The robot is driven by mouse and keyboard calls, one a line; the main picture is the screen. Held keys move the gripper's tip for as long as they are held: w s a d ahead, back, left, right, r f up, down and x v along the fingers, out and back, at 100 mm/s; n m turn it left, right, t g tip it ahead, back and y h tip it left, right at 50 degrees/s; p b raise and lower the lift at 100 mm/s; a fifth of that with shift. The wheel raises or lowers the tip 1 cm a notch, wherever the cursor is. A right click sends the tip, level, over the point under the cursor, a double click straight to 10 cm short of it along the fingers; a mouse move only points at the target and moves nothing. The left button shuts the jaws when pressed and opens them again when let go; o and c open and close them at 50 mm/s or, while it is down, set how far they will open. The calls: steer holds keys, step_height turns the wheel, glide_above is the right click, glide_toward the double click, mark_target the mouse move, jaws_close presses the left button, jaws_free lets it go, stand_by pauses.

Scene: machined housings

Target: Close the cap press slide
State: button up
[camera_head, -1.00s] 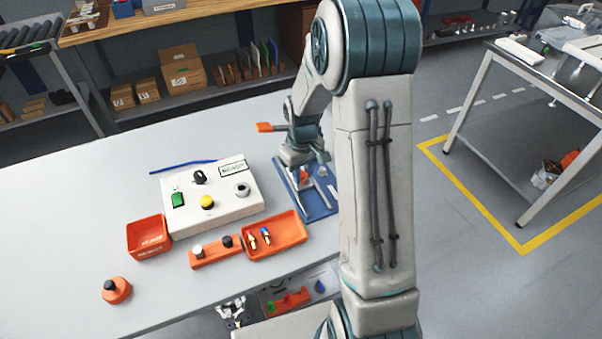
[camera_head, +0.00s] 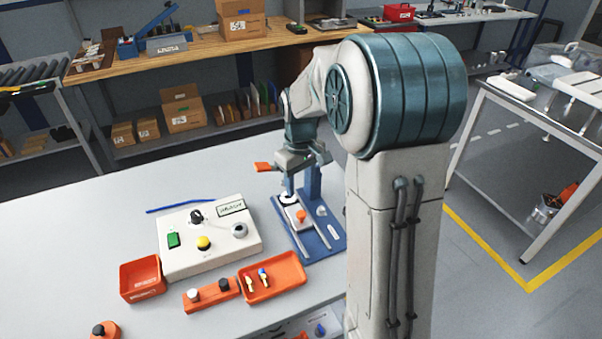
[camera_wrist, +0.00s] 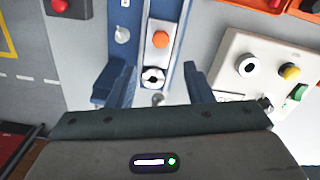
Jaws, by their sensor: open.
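The cap press has a blue base (camera_head: 328,240) and a blue upright post (camera_head: 312,182). Its pale slide plate (camera_head: 291,213) carries an orange knob (camera_head: 301,216), also visible in the wrist view (camera_wrist: 160,40). A white round part with a dark centre (camera_wrist: 153,77) sits at the slide's post-side end. My gripper (camera_head: 302,165) is above the press by the post, apart from the knob. In the wrist view my gripper (camera_wrist: 158,85) has its fingers spread, with nothing held. An orange handle (camera_head: 263,167) juts out left of it; its attachment is hidden.
A white control box (camera_head: 210,240) stands left of the press. Nearby are an orange bin (camera_head: 142,278), an orange tray (camera_head: 272,277) and an orange block with two knobs (camera_head: 211,293). A blue rod (camera_head: 180,206) lies behind the box.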

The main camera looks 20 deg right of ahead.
steer(key=shift+r, duration=1.5)
steer(key=s+a+r+m+t, duration=0.1)
steer(key=s+m, duration=0.1)
steer(key=s, duration=0.9)
steer(key=s+a+r+m+t, duration=0.2)
steer(key=s, duration=0.8)
steer(key=shift+s+a+r, duration=0.2)
steer(key=shift+s+r, duration=0.05)
steer(key=shift+s, duration=0.1)
